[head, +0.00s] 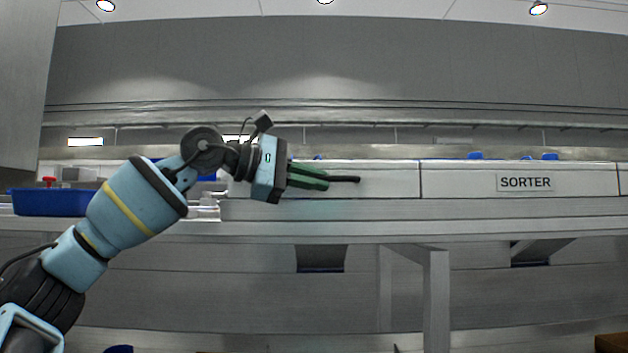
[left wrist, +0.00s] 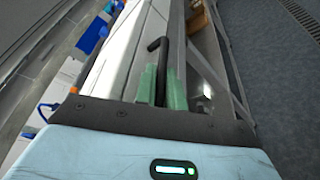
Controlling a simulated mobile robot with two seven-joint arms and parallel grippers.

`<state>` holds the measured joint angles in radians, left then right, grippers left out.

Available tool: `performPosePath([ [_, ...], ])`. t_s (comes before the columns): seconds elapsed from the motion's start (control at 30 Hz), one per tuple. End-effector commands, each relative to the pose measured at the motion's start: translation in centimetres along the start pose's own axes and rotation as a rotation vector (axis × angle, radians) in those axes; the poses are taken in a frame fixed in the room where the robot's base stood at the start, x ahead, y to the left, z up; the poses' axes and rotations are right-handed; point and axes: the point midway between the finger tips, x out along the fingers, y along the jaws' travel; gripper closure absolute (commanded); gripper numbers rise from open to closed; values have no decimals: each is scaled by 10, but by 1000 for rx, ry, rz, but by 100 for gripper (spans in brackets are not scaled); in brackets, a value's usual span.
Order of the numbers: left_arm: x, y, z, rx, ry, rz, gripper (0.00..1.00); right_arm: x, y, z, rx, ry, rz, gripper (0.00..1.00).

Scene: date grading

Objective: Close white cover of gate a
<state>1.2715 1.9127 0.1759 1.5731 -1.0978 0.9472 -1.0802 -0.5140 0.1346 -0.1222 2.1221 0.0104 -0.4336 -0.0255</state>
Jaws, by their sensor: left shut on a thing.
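My left gripper (head: 325,179) is in front of the sorter's white front, with its green fingers pointing right. It is shut on a black rod (head: 346,179), whose tip sticks out past the fingers. In the left wrist view the rod (left wrist: 156,55) sits between the green fingers (left wrist: 161,84) and has a bent far end. A long white panel (head: 392,178) lies behind the rod; it also shows in the left wrist view (left wrist: 117,62). I cannot tell whether this panel is the cover of gate a, or whether the rod touches it. No gate label is readable. My right gripper is not in view.
A second white panel (head: 590,181) to the right bears a SORTER label (head: 525,182). A blue tray (head: 50,203) stands at the left. A grey frame leg (head: 436,300) stands below the sorter. Blue items show along the sorter's top. The space right of the rod is clear.

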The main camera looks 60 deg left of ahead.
Motion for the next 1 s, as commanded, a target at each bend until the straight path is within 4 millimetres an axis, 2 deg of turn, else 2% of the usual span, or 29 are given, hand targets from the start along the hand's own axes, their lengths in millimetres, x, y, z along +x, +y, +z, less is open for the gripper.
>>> performPosePath([
  [0.07,5,-6,-4,-8,8,-22,100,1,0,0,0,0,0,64],
  [0.1,5,-7,-4,-8,8,-23,88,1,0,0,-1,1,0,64],
  [0.27,5,-6,-4,-7,8,-21,67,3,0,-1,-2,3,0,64],
  [0.67,-3,-3,-2,-4,3,-11,67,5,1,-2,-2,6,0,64],
  [1.0,-45,-4,-3,-5,4,-12,67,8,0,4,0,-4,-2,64],
])
